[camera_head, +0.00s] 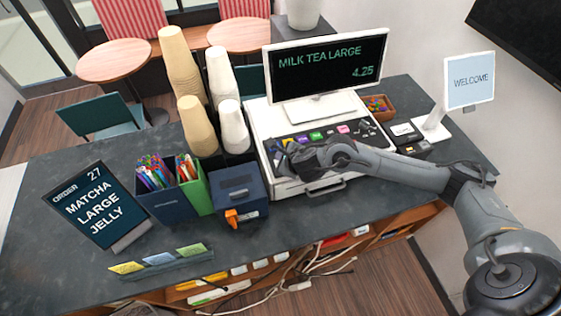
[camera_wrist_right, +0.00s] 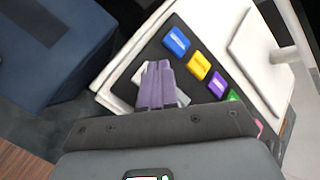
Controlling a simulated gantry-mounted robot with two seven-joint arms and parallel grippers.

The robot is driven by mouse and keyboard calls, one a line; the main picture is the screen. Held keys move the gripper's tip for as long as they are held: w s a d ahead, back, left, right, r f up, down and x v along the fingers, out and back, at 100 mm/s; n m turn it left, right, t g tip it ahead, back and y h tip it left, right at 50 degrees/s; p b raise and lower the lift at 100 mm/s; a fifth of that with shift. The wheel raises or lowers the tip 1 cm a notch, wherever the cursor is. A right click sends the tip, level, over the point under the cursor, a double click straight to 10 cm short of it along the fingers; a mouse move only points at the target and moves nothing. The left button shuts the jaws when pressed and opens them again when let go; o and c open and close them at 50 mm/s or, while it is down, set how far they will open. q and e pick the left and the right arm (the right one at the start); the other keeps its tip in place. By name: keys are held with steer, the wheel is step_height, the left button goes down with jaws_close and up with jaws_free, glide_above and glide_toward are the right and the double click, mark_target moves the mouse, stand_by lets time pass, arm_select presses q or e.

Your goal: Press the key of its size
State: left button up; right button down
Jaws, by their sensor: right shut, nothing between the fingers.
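The order sign (camera_head: 92,204) on the left reads "ORDER 27 MATCHA LARGE JELLY". The register screen (camera_head: 328,72) reads "MILK TEA LARGE 4.25". Below it is the black key panel with coloured keys, among them green (camera_head: 316,135) and pink (camera_head: 342,129). The right wrist view shows a blue key (camera_wrist_right: 177,41), a yellow key (camera_wrist_right: 199,66) and a purple key (camera_wrist_right: 217,84). My right gripper (camera_wrist_right: 157,68) is shut and empty over the panel's left part. A whitish key (camera_wrist_right: 182,97) is partly hidden by its fingers; I cannot tell whether they touch it. My left gripper is not in view.
A dark blue box (camera_head: 238,190) stands left of the register (camera_head: 262,112). A card reader (camera_head: 405,131) and a "WELCOME" display (camera_head: 470,80) are on the right.

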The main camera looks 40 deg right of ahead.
steer(key=shift+r+p, duration=1.9)
steer(key=shift+r, duration=0.6)
steer(key=shift+s+f, duration=0.1)
steer(key=shift+f, duration=0.05)
